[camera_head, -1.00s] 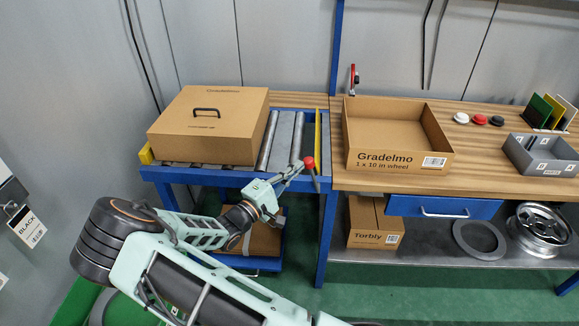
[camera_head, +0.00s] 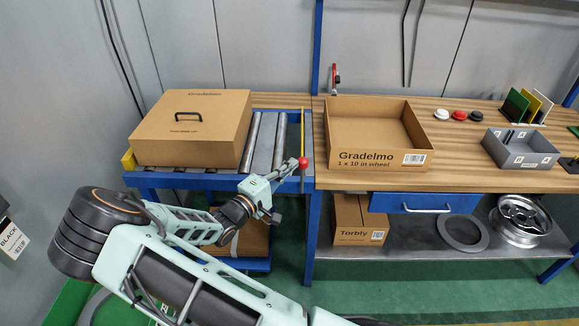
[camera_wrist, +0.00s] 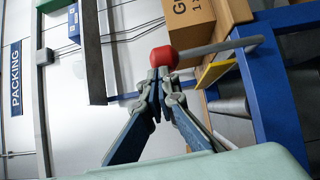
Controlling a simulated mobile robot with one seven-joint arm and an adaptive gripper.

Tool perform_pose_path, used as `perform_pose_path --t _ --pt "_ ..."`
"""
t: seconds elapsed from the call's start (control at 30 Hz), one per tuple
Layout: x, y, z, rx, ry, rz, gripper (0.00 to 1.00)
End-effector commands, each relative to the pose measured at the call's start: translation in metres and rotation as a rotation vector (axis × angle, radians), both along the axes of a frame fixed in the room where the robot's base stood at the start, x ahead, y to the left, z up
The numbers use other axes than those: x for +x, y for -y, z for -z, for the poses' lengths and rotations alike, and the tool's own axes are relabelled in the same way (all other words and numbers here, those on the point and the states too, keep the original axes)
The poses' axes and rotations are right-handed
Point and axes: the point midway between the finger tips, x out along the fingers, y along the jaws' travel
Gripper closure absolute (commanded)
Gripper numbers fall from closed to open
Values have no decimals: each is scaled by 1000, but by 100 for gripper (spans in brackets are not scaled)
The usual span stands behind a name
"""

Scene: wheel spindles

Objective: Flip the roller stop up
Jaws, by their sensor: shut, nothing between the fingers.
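The roller stop shows as a thin yellow bar (camera_head: 303,130) across the right end of the roller conveyor. Its lever has a red knob (camera_head: 303,162) at the conveyor's front right corner. In the wrist view the red knob (camera_wrist: 164,57) sits on a grey rod, with part of the yellow bar (camera_wrist: 216,73) behind it. My gripper (camera_head: 291,165) is shut and empty. Its fingertips (camera_wrist: 160,78) are right at the knob and seem to touch it. The lever's pivot is not clear in either view.
A closed carton (camera_head: 193,130) stands on the rollers, left of bare rollers (camera_head: 265,140). An open Gradelmo box (camera_head: 380,163) stands on the wooden bench to the right. A blue table leg (camera_head: 313,240) and a blue drawer (camera_head: 424,201) are below.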

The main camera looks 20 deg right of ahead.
Motion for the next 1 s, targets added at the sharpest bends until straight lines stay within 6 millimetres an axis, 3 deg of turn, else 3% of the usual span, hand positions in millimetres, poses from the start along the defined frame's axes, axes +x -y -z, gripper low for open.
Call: perform_pose_path --t 0.23,0.47,0.73,1.0 --pt "1 -2 0 -1 2 3 100" --pt "12 -25 0 2 3 7 100" --pt "-24 -76 -3 1 0 5 100" --pt "-44 -103 -5 0 0 8 100"
